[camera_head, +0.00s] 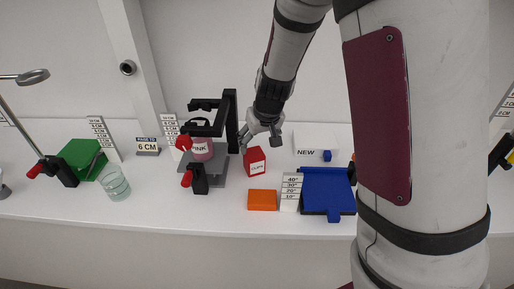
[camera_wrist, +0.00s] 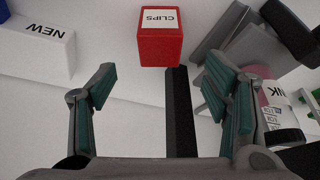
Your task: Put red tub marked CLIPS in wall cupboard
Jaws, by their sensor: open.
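The red tub marked CLIPS (camera_head: 255,163) stands upright on the white counter, just right of the black and grey stand. In the wrist view the red tub (camera_wrist: 161,45) is at the top middle, its label upside down, ahead of the fingers. My gripper (camera_head: 262,140) is open and empty, just above and behind the tub in the head view. In the wrist view its two green-padded fingers (camera_wrist: 165,95) are spread wide, with the tub beyond their tips and not between them. I see no wall cupboard in either view.
The stand (camera_head: 232,120) holds a pink jar (camera_head: 202,150) left of the tub. A white NEW box (camera_head: 308,141), a blue tray (camera_head: 327,188), an orange block (camera_head: 262,200) and a marked scale block (camera_head: 291,191) are to the right and front. A glass (camera_head: 115,183) stands left.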

